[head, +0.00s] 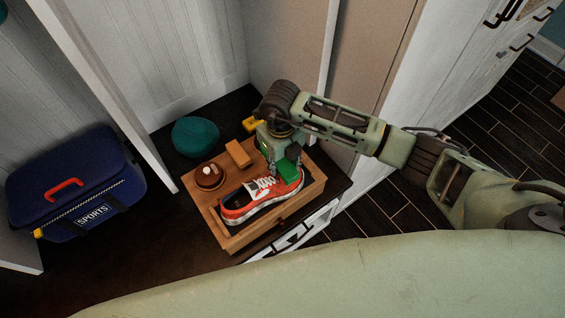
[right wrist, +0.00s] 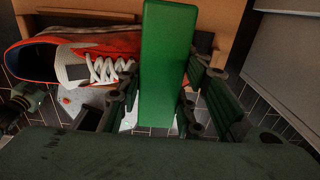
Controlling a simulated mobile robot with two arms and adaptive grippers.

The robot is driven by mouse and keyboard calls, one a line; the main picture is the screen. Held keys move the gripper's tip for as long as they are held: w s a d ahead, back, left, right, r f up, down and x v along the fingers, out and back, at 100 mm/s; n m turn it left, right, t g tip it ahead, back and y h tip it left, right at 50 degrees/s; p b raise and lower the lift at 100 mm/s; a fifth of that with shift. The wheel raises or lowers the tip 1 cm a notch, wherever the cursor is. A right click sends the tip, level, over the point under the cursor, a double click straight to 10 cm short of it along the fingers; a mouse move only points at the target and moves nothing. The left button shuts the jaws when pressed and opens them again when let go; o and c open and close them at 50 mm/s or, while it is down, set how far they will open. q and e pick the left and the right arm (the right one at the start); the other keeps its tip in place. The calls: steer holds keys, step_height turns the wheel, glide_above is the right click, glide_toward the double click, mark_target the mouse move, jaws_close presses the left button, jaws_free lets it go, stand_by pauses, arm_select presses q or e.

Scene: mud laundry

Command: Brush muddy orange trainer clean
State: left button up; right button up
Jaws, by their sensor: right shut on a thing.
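The orange trainer (head: 262,197) with white laces and a white sole lies in a shallow wooden tray (head: 233,243) on the dark bench. Its toe points to the upper right. It also shows at the upper left of the right wrist view (right wrist: 62,58). My right gripper (head: 280,165) is over the trainer's toe end. It is shut on a green block-shaped thing (right wrist: 165,65), which also shows in the head view (head: 288,168); I see no bristles on it. The gripper hides part of the toe. Whether the green thing touches the trainer I cannot tell. My left gripper is not in view.
A round brown dish (head: 209,177) with small white things and an orange-brown block (head: 238,154) sit at the tray's back. A teal round thing (head: 195,136) stands behind. A blue sports bag (head: 75,185) is at left. Cabinet panels (head: 365,60) rise at right.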

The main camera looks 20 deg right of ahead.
mark_target(288, 170)
steer(key=shift+s+d+r+p, duration=0.1)
steer(key=shift+s+p, duration=0.45)
steer(key=shift+s+d+p, duration=0.2)
steer(key=shift+s+p, duration=0.05)
steer(key=shift+s, duration=0.3)
steer(key=shift+s+d+p, duration=0.2)
steer(key=shift+s+p, duration=0.05)
steer(key=shift+s, duration=0.25)
steer(key=shift+w, duration=0.1)
steer(key=shift+w+a+b, duration=0.25)
steer(key=shift+w+b, duration=0.3)
steer(key=shift+w, duration=0.1)
steer(key=shift+w+a+b, duration=0.2)
steer(key=shift+w+b, duration=0.3)
steer(key=shift+w, duration=0.1)
steer(key=shift+w+a, duration=0.1)
steer(key=shift+w, duration=0.25)
